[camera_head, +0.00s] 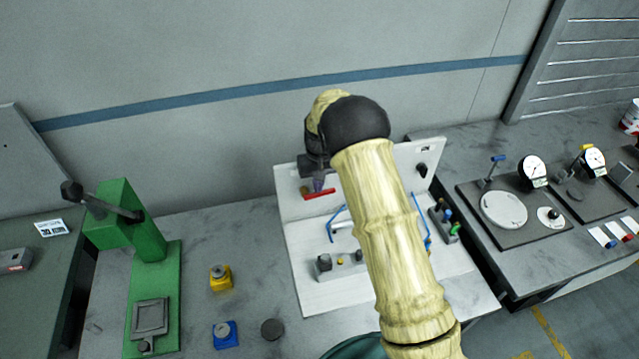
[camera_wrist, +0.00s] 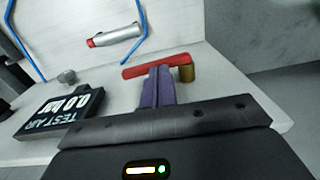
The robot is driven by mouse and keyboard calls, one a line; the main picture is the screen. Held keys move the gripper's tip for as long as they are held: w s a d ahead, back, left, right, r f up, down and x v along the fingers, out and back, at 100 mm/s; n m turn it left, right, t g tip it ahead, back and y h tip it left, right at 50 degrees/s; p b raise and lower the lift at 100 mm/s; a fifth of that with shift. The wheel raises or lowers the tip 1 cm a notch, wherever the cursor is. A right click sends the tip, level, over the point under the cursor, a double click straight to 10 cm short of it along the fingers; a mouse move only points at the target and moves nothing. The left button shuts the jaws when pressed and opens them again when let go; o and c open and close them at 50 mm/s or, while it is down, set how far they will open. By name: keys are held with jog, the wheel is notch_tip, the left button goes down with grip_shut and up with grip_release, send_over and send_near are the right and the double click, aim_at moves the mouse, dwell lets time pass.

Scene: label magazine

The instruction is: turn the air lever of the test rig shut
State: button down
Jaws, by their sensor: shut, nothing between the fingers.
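The red air lever (camera_head: 320,194) is on the left part of the white test rig's back panel (camera_head: 290,205). In the wrist view the lever (camera_wrist: 150,67) lies nearly level across the picture, its right end at a brass valve body (camera_wrist: 187,75). My gripper (camera_head: 318,183) is at the lever; its purple fingers (camera_wrist: 158,72) are closed together with nothing between them. The fingertips are right beside the lever's middle; I cannot tell whether they touch it. A black display (camera_wrist: 60,112) marked TEST AIR appears to read 0.0. My arm hides the rig's middle.
Blue tubes (camera_wrist: 139,35) and a silver cylinder with a red end (camera_wrist: 117,37) are near the lever. A green press (camera_head: 150,260) stands at left, with yellow (camera_head: 220,278) and blue (camera_head: 225,334) blocks between. Gauge stands (camera_head: 533,172) are on the right bench.

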jog(key=shift+r, duration=0.15)
jog(key=r+p, duration=0.2)
jog(key=r, duration=0.1)
jog(key=r+p, duration=0.1)
jog(key=shift+a+r, duration=0.15)
jog(key=shift+a, duration=0.15)
jog(key=shift+r+b, duration=0.3)
jog(key=shift+b, duration=0.35)
notch_tip(320, 180, up, 9)
jog(key=b, duration=0.3)
send_over(313, 194)
jog(key=shift+f, duration=0.15)
